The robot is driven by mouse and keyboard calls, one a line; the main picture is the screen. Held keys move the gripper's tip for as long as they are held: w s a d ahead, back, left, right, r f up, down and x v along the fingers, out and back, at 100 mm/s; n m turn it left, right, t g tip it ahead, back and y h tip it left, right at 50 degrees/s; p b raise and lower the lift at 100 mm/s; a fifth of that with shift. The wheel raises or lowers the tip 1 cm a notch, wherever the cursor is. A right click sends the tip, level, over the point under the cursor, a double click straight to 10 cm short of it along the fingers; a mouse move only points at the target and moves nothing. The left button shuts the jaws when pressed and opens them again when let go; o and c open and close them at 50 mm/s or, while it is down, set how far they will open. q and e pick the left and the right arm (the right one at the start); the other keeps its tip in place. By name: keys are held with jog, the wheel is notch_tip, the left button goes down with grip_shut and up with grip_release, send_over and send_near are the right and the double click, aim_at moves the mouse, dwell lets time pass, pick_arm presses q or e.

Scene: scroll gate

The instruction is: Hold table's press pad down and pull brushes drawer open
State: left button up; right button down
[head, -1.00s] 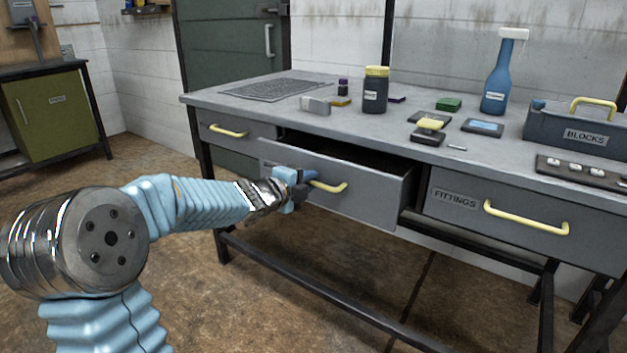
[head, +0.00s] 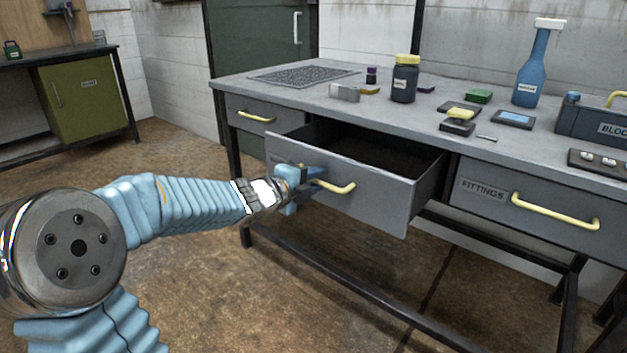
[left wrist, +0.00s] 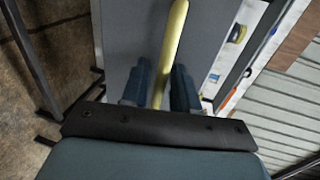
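The middle drawer (head: 370,195) stands well open, its dark inside showing and empty as far as I can see. Its label is mostly hidden behind my gripper, so I cannot read it. My left gripper (head: 310,183) is at the left part of its yellow handle (head: 343,188). In the left wrist view the handle (left wrist: 174,45) runs between the two fingers (left wrist: 162,88), which close on it. A yellow pad (head: 460,113) on a dark base, apparently the press pad, sits on the grey table (head: 300,97) behind the drawer. Nothing of mine touches it in view. My right gripper is out of view.
The fittings drawer (head: 482,189) at right and a small drawer (head: 262,117) at left are shut. A dark jar (head: 404,82), a blue bottle (head: 527,80), a green block (head: 478,96) and a blocks tote (head: 590,121) stand on the table. Floor before the table is clear.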

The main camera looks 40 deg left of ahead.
pick_arm(q)
jog(key=p+v, duration=0.3)
jog(key=v, duration=1)
jog(key=shift+s, duration=0.4)
jog(key=shift+a, duration=0.1)
